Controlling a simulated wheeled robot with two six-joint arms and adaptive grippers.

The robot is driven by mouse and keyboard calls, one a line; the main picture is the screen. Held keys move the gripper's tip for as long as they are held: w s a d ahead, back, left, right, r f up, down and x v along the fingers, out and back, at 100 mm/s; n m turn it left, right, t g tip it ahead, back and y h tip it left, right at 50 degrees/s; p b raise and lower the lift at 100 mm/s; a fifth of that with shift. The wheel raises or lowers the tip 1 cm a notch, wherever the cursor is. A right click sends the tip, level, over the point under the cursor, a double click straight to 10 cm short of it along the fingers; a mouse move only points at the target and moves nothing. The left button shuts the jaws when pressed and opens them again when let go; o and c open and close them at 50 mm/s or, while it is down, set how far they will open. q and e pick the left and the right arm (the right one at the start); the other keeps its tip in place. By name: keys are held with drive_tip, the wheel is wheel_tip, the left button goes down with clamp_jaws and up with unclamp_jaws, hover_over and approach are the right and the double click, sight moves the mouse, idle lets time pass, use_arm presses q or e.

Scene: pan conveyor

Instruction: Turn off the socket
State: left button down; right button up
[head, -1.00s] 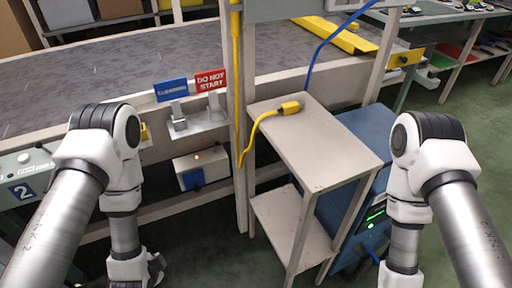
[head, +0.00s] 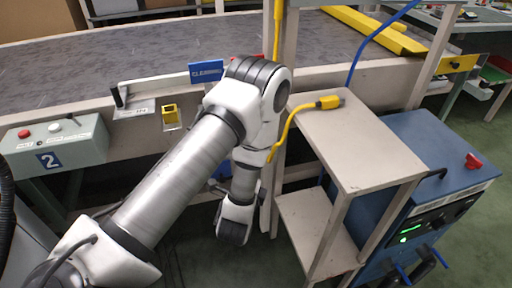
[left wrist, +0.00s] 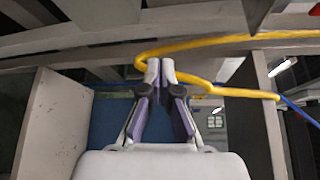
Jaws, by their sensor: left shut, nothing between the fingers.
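No socket can be made out for certain. My left arm crosses the middle of the head view, its wrist low beside the grey shelf stand (head: 375,158); the fingers are hidden there. In the left wrist view my left gripper (left wrist: 160,65) is shut and empty. A yellow cable (left wrist: 205,42) passes close by its fingertips; I cannot tell whether they touch. That cable's yellow connector (head: 330,102) lies on the stand's top in the head view. A box with a blue front (head: 222,172) under the conveyor is mostly hidden by my arm. My right gripper is out of view.
The conveyor (head: 150,55) runs across the back. A grey control box marked 2 (head: 85,140) is at left. A blue machine (head: 440,150) with a red knob (head: 472,160) and green display stands right of the stand. Green floor is open at far right.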

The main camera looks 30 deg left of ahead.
use_arm(q)
drive_tip(key=shift+w+a+f+b, duration=0.1)
drive_tip(key=shift+w+a+b, duration=0.2)
drive_tip(key=shift+w+a, duration=1.05)
drive_tip(key=shift+w+a+f+b, duration=0.1)
drive_tip(key=shift+w+a+b, duration=0.25)
drive_tip(key=shift+w+a, duration=1)
drive_tip(key=shift+w+a+b, duration=0.3)
drive_tip(key=shift+w+a, duration=0.65)
drive_tip(key=shift+w, duration=0.75)
